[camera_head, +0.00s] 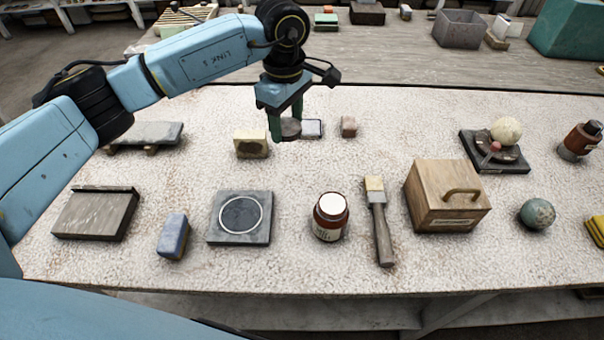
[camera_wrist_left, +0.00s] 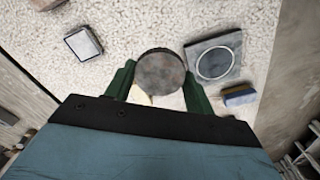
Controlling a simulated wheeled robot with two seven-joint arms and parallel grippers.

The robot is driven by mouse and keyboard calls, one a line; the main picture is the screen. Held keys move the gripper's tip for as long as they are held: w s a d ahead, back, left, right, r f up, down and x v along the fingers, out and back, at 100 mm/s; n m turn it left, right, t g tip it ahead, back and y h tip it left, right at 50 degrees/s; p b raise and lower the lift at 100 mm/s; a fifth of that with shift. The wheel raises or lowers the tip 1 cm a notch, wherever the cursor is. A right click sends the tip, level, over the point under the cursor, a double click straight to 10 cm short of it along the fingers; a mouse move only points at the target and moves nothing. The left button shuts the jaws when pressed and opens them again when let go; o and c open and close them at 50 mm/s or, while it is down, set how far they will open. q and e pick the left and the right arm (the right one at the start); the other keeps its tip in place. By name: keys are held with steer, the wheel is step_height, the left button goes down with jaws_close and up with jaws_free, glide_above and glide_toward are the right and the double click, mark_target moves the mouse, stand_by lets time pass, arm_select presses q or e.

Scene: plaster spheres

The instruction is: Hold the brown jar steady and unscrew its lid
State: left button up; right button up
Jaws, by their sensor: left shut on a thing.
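A brown jar (camera_head: 328,229) with a pale label and a cream-coloured round top (camera_head: 332,204) stands upright at the front middle of the table. My left gripper (camera_head: 286,126) is behind it and to its left, apart from it. Its green fingers are shut on a dark grey-brown round disc (camera_head: 291,128). In the left wrist view the disc (camera_wrist_left: 161,72) sits between the fingers, face towards the camera. I cannot tell whether this disc is a lid. A second brown jar (camera_head: 580,141) stands at the far right. My right gripper is not in view.
A grey square plate with a ring (camera_head: 261,229) and a blue block (camera_head: 173,236) lie left of the jar. A block with a dark hollow (camera_head: 252,144) is near my gripper.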

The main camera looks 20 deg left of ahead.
arm_select(q)
step_height(320, 180, down, 4)
steer(key=w+d+n+b, duration=0.2)
steer(key=w+n, duration=0.1)
steer(key=n, duration=1.2)
glide_above(302, 171)
step_height(302, 171, down, 7)
steer(key=shift+f+b, duration=0.1)
steer(key=shift+b, duration=0.35)
step_height(302, 171, down, 4)
steer(key=shift+f, duration=0.1)
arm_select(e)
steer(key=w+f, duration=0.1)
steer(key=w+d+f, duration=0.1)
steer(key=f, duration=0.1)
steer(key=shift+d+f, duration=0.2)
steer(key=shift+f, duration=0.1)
arm_select(q)
steer(key=shift+f+b, duration=0.15)
steer(key=shift+b, duration=0.2)
steer(key=o, duration=1.1)
steer(key=shift+c, duration=0.2)
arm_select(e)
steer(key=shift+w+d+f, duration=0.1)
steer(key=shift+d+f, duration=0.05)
